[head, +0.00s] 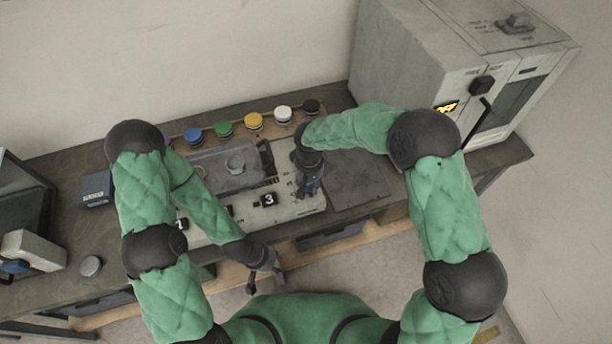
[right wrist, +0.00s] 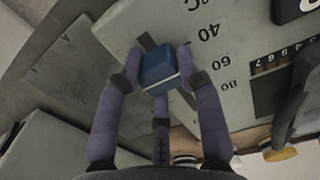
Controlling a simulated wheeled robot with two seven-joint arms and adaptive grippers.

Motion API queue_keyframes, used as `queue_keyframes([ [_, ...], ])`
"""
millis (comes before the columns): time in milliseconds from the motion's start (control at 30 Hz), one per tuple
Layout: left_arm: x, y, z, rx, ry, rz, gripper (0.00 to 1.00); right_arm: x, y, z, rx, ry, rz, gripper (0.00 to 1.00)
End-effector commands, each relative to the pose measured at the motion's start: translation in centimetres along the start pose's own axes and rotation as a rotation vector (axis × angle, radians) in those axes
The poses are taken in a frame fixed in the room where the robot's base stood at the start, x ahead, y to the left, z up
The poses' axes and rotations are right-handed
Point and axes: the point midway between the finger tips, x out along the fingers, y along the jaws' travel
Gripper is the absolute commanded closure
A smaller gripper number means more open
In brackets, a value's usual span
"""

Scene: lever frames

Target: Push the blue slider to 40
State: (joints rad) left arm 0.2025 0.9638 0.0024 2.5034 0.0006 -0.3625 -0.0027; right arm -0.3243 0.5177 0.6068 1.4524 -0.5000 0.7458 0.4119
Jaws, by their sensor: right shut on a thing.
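The blue slider (right wrist: 158,68) is a small blue block on a pale panel (right wrist: 120,30), seen in the right wrist view. A dark slot shows past its upper left side. Beside it are upside-down printed marks 40 (right wrist: 208,32), 60 (right wrist: 216,60) and 80 (right wrist: 221,86). The slider stands roughly level with 60; its exact reading cannot be told. My right gripper (right wrist: 158,80) is shut on the slider, with fingers on either side. In the head view my right gripper (head: 308,187) is over the panel's right part and hides the slider. My left gripper (head: 266,284) is open and empty before the bench's front edge.
A black switch marked 3 (head: 268,200) is left of my right gripper. A large grey machine (head: 410,60) stands at the back right.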

Motion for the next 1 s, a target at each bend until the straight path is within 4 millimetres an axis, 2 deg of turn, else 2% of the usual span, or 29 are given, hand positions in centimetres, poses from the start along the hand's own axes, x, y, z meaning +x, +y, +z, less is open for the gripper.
queue_keyframes([
  [100, 0.0, 0.0, 0.0, 0.000, 0.000, 0.000, 0.60, 0.0, 0.0, 0.7, -0.001, -0.001, 0.000, 1.00],
  [367, 0.0, 0.0, 0.0, 0.000, 0.000, 0.000, 0.60, 0.1, 0.0, 0.8, -0.001, -0.005, 0.000, 1.00],
  [400, 0.0, 0.0, 0.0, 0.000, 0.000, 0.000, 0.60, 0.1, 0.0, 0.9, -0.001, -0.006, 0.000, 0.60],
  [467, 0.0, 0.0, 0.0, 0.000, 0.000, 0.000, 0.60, 0.1, 0.0, 0.9, -0.001, -0.006, 0.001, 0.44],
  [500, 0.0, 0.0, 0.0, 0.000, 0.000, 0.000, 0.60, 0.1, 0.0, 0.9, -0.001, -0.006, 0.000, 0.39],
  [833, 0.0, 0.0, 0.0, 0.000, 0.000, 0.000, 0.60, -0.1, 0.0, 0.7, -0.001, 0.000, 0.000, 0.39],
  [1000, 0.0, 0.0, 0.0, 0.000, 0.000, 0.000, 0.60, -1.7, 0.0, 0.5, 0.001, 0.004, 0.000, 0.39],
])
